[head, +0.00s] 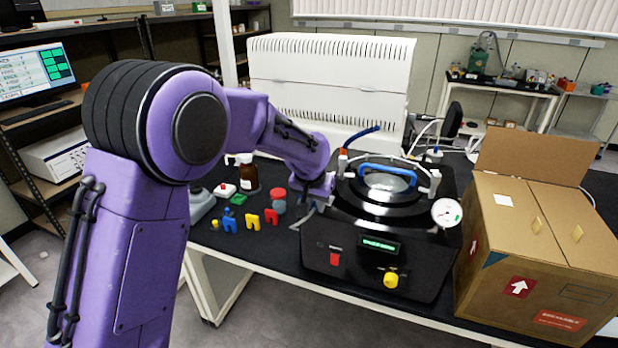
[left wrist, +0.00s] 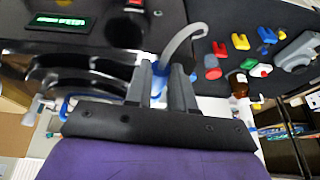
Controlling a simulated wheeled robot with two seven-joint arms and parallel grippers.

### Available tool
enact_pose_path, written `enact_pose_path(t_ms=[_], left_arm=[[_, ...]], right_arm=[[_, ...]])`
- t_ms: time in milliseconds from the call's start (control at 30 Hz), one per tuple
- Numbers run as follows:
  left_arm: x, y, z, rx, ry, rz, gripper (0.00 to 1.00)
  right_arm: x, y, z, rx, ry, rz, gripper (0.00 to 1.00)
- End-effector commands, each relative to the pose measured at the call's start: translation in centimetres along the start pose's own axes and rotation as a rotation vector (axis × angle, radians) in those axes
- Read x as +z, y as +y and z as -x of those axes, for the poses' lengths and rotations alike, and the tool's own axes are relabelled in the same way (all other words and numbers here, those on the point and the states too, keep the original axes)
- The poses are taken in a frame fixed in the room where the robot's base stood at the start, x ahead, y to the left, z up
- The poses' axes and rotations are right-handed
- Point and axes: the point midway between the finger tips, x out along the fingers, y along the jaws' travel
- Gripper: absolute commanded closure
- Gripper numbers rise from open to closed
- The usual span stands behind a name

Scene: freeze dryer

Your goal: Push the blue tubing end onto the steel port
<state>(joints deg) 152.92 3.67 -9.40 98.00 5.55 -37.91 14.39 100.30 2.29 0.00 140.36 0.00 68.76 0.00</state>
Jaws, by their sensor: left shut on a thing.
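My left gripper (head: 321,198) is beside the left side of the black freeze dryer (head: 318,245). In the left wrist view its two grey fingers (left wrist: 160,78) are shut on the blue tubing end (left wrist: 158,86), which shows as a small blue patch between them. A pale grey tube (left wrist: 185,38) curves away from beyond the fingers over the black bench. I cannot make out the steel port; the fingers or the dryer's body may hide it. Whether the tubing end touches the port cannot be told. My right gripper is not in view.
The dryer's lid has a blue handle (head: 386,172), and a blue hose (head: 361,134) rises behind it. A brown bottle (head: 247,175), a red-capped jar (head: 279,200) and small coloured pieces (head: 252,221) stand left. A cardboard box (head: 540,240) is right.

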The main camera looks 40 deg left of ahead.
Motion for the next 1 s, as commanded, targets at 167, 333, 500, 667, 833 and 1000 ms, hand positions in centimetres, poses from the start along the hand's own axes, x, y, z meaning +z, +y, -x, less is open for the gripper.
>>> enact_pose_path(t_ms=[167,333,500,667,833,1000], left_arm=[[-0.8,-2.0,1.1,-0.021,-0.004,0.016,1.00],[-0.5,-1.9,0.0,-0.029,-0.006,0.020,1.00],[-0.1,-1.8,-1.6,-0.029,-0.006,0.019,1.00],[0.1,-1.7,-3.1,-0.028,-0.005,0.019,1.00],[-0.4,-1.7,-4.2,-0.027,-0.002,0.019,1.00],[-1.7,-1.7,-4.8,-0.027,-0.003,0.019,1.00]], right_arm=[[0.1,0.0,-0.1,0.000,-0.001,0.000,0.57],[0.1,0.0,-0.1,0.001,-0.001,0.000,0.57],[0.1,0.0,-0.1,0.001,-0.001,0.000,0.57],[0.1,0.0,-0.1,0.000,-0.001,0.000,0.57],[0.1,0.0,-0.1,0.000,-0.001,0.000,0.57],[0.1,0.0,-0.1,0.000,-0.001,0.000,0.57]])
